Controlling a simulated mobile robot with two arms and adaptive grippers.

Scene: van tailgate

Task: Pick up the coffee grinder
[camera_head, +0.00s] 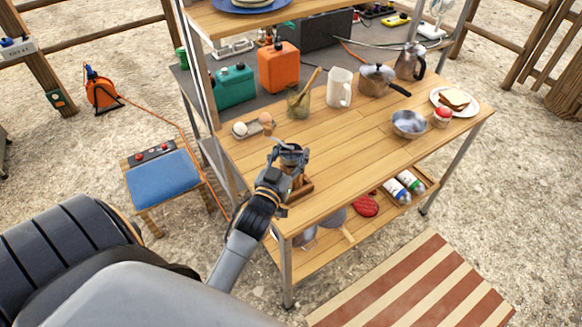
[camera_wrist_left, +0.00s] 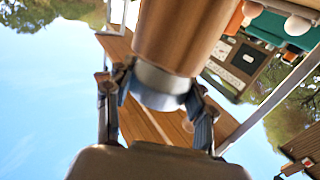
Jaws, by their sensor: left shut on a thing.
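The coffee grinder shows large in the left wrist view (camera_wrist_left: 180,38) as a brown wood-coloured cylinder with a silvery metal band. My left gripper (camera_wrist_left: 162,98) has a finger on each side of the metal band and is shut on it. In the head view my left gripper (camera_head: 287,158) is at the near left corner of the wooden table, with the grinder mostly hidden by the gripper and wrist. I cannot tell whether the grinder touches the table. My right gripper is not in view.
The table's middle is clear.

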